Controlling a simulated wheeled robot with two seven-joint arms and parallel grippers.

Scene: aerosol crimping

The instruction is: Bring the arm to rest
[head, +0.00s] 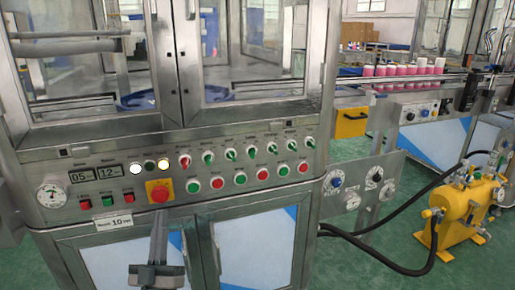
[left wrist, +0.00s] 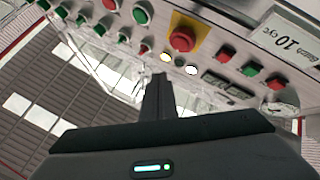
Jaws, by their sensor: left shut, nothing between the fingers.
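My left gripper (head: 159,220) shows at the bottom of the head view, in front of the lower part of the crimping machine. Its fingers point up toward the control panel (head: 120,222) and are shut and empty. In the left wrist view the closed fingers (left wrist: 160,82) stand in the middle, with the panel shown upside down beyond them. The red emergency stop button on its yellow plate (head: 159,191) is just above the fingertips in the head view; it also shows in the left wrist view (left wrist: 183,39). I cannot tell the gap between fingertips and panel. My right gripper is not in view.
A yellow pump unit (head: 462,213) with black hoses stands at the right. A conveyor with pink-and-white cans (head: 405,69) runs behind.

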